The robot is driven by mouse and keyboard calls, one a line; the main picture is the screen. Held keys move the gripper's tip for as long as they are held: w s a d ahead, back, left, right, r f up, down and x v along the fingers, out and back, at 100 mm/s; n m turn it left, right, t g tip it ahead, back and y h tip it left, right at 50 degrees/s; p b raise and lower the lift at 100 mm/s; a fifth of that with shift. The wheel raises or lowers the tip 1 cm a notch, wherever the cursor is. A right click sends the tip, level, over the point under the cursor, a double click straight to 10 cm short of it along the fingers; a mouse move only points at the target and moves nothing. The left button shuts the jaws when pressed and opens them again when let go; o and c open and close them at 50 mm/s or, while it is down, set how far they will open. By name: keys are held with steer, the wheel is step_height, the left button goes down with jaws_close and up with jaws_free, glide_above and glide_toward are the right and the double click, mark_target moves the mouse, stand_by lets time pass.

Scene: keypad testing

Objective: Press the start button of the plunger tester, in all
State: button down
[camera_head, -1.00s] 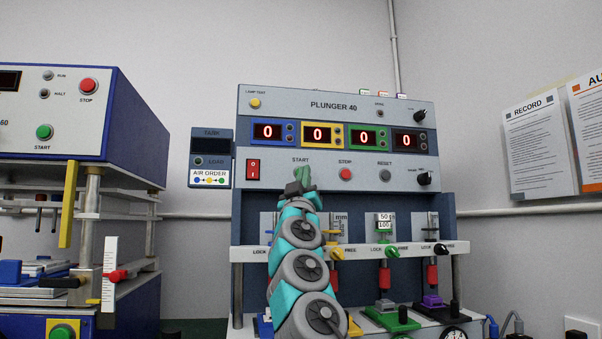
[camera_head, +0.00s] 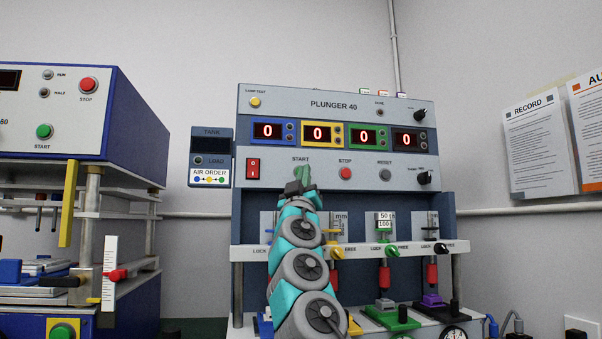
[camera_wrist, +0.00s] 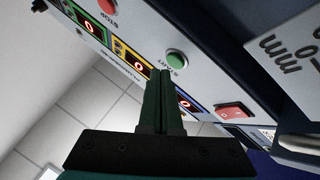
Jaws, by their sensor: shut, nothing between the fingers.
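The plunger tester (camera_head: 340,105) is a grey-blue machine labelled PLUNGER 40, with a row of displays all reading 0. My gripper (camera_head: 306,173) is shut and empty, its green fingers in front of the panel just under the START label. The green start button (camera_wrist: 175,57) shows in the wrist view, just beyond and slightly right of the shut fingertips (camera_wrist: 166,74). In the head view my gripper covers it. The button looks apart from the fingertips, but I cannot tell the depth gap exactly.
A red STOP button (camera_head: 345,174) and a grey RESET button (camera_head: 385,174) sit to the right. A red rocker switch (camera_head: 253,169) is to the left. Below is a pale rail (camera_head: 400,250) with lock knobs. A blue machine (camera_head: 140,120) with its own START button stands at far left.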

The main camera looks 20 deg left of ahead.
steer(key=shift+w+a+r+p, duration=0.1)
steer(key=shift+w+a+p, duration=0.15)
steer(key=shift+p, duration=0.5)
steer(key=shift+w, duration=0.15)
stand_by(0.3)
steer(key=shift+f, duration=0.2)
